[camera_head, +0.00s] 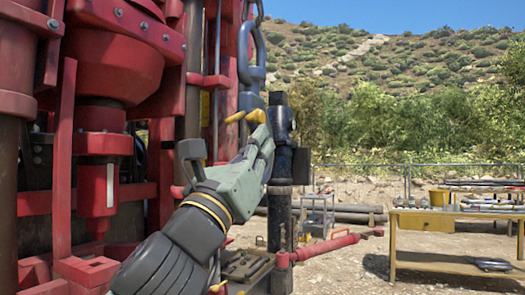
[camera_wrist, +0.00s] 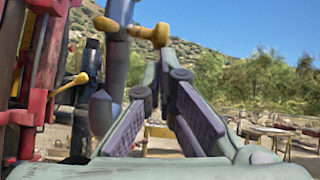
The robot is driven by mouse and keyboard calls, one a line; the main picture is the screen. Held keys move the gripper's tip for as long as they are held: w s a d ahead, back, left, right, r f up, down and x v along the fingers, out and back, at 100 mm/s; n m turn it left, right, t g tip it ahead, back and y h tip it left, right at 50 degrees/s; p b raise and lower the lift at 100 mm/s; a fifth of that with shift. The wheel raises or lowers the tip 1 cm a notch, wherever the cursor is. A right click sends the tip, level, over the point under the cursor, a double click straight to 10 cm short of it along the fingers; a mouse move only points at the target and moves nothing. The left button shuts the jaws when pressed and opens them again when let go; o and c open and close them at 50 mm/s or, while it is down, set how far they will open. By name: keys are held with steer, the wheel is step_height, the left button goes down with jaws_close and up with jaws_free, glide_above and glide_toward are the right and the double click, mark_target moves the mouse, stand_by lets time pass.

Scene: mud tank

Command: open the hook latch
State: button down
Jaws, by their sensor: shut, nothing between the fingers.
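The hook latch is a blue-grey metal hook (camera_head: 251,75) hanging beside the red rig, with short yellow handles (camera_head: 256,116) low on it. In the wrist view the hook (camera_wrist: 104,105) stands upright just left of my fingers. One yellow handle (camera_wrist: 143,32) sticks out to the right, its knob just above and beyond my fingertips. My gripper (camera_head: 264,128) is shut and empty, raised right below the hook. In the wrist view its fingers (camera_wrist: 164,62) meet at the tips. Whether they touch the handle I cannot tell.
The red rig (camera_head: 115,50) fills the left side. A dark vertical pipe (camera_head: 280,215) stands close behind my gripper. A red horizontal bar (camera_head: 325,246) juts right from its lower part. A yellow-framed workbench (camera_head: 425,222) stands farther right, with open ground between.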

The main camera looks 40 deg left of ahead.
mark_target(260, 119)
steer(key=shift+s+d+r+p, duration=0.2)
steer(key=shift+s+r+p, duration=0.55)
steer(key=shift+s+r, duration=0.35)
steer(key=shift+w+r, duration=0.1)
steer(key=shift+r, duration=0.05)
